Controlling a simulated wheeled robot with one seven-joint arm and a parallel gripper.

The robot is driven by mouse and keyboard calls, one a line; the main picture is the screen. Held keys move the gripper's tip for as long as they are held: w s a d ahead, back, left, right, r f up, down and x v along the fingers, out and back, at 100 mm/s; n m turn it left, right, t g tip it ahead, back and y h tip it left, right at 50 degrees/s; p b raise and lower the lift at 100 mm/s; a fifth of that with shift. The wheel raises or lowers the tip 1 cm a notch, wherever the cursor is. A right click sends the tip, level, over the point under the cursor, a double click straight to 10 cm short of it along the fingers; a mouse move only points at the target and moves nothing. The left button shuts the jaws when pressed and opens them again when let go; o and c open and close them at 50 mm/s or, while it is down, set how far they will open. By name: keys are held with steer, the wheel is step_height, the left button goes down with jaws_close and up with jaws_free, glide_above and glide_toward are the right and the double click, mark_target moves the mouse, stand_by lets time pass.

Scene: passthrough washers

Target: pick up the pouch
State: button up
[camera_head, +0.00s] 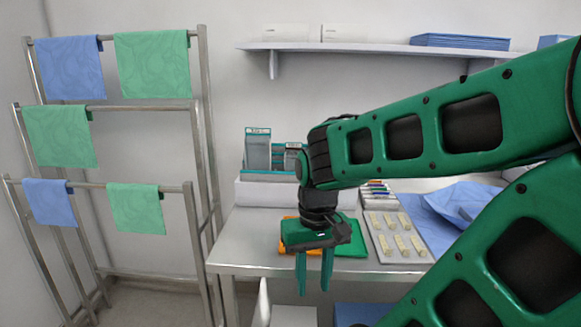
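My gripper (314,288) points down in front of the table's front edge. Its two green fingers are apart with nothing visible between them. Upright grey pouch-like packets with teal edges (257,152) stand at the back of the table; my arm partly hides them. I cannot tell which item is the task's pouch. A flat green item (353,240) and an orange-edged item (287,250) lie on the table behind my gripper, mostly hidden by it.
The steel table (235,250) has bare room at its left. A tray of pale blocks (411,262) and a crumpled blue cloth (440,228) lie to the right. A rack (205,130) with hanging towels stands left. A shelf (390,48) crosses the wall.

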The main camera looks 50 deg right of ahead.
steer(key=o, duration=0.5)
steer(key=shift+s+r, duration=0.15)
steer(key=shift+s, duration=0.1)
steer(key=o, duration=0.4)
steer(key=shift+w+d+r, duration=0.15)
steer(key=shift+d+r, duration=0.05)
steer(key=shift+d, duration=0.2)
steer(key=m+t+h, duration=0.4)
steer(key=t+h, duration=0.5)
steer(key=h, duration=0.1)
glide_toward(293, 163)
steer(key=shift+n, duration=0.3)
steer(key=x, duration=0.4)
steer(key=shift+w+f, duration=0.2)
steer(key=shift+f, duration=0.15)
steer(key=shift+r+x, duration=0.15)
steer(key=shift+x, duration=1.2)
steer(key=shift+r+x, duration=0.15)
steer(key=shift+x, duration=1.15)
